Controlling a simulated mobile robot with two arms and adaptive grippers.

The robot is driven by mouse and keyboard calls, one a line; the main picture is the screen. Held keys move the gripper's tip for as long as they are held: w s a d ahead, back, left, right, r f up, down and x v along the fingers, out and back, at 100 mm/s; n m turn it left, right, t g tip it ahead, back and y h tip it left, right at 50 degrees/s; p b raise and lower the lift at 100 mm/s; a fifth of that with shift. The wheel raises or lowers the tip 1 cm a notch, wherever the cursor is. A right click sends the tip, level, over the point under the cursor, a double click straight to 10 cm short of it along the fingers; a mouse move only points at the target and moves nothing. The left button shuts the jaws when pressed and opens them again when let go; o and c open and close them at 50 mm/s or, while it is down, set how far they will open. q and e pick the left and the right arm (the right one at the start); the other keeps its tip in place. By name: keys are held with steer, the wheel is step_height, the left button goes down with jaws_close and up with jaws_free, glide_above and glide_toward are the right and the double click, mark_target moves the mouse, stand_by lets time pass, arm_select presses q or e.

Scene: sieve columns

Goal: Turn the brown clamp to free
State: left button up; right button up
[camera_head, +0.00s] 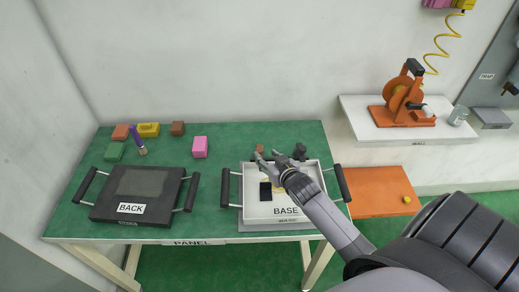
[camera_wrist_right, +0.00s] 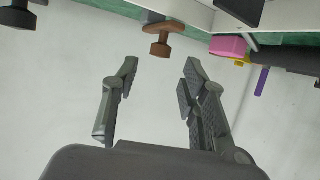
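The brown clamp (camera_head: 259,149) stands at the back edge of the white BASE tray (camera_head: 253,213), toward its left side. In the right wrist view the brown clamp (camera_wrist_right: 163,37) shows as a round knob with a wider bar, just beyond the fingertips. My right gripper (camera_head: 276,163) is over the back of the tray, close to the brown clamp. It also shows in the right wrist view (camera_wrist_right: 160,72), with its fingers spread apart and nothing between them. A dark clamp (camera_head: 300,150) stands at the tray's back right. My left gripper is out of view.
A dark BACK panel (camera_head: 145,183) with handles lies on the green table (camera_head: 225,150) at left. A pink block (camera_head: 200,147) and several coloured blocks lie behind it. An orange machine (camera_head: 404,99) stands on a white shelf (camera_head: 362,124) at right.

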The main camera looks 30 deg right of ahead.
mark_target(261, 151)
steer(key=x, duration=0.7)
steer(key=shift+f, duration=0.1)
steer(key=shift+c, duration=0.5)
jaws_close()
stand_by(0.3)
